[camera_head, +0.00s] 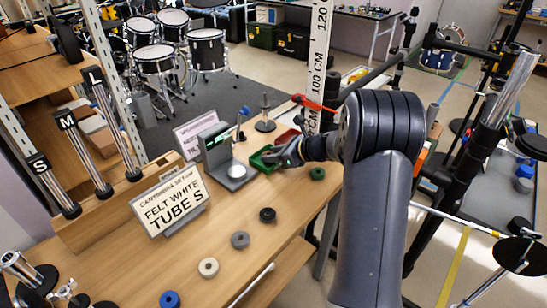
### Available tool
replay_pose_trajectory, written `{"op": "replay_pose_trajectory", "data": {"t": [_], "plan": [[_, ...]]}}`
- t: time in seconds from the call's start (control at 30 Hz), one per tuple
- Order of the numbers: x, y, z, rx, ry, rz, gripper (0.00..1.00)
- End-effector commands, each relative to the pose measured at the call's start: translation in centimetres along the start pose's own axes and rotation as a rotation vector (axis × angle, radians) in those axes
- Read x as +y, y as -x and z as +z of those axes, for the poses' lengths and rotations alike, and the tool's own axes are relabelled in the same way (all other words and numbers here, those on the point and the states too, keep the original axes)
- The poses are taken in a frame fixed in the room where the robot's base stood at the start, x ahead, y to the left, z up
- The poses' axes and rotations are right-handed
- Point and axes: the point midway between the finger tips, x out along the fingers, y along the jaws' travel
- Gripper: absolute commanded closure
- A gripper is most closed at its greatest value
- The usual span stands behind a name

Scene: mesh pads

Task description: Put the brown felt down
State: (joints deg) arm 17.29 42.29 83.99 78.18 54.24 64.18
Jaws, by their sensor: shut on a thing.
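My gripper (287,156) is at the far right part of the wooden table, beside a green tray (262,160). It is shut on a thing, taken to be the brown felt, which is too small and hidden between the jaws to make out. A row of round felts with holes lies along the table: blue (169,299), cream (208,267), grey (240,239), black (267,215) and green (317,173). The green one lies just right of and below my gripper.
A red tray (287,138) lies behind the green tray. A scale (223,160) with a lit display stands left of it. Bare table (225,205) lies between the sign and felts.

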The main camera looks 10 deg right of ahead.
Motion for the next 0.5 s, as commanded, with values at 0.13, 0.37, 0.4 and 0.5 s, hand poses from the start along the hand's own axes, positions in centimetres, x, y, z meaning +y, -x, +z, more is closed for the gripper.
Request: {"op": "replay_pose_trajectory", "data": {"t": [0.13, 0.37, 0.4, 0.5], "plan": [[-0.02, -0.34, -0.62, 0.0, 0.0, -0.001, 0.89], [-0.01, -0.46, -0.84, 0.0, 0.001, 0.0, 0.89], [-0.01, -0.53, -0.97, 0.0, 0.001, 0.0, 0.89], [-0.01, -0.46, -0.85, 0.0, 0.001, 0.0, 0.57]]}}
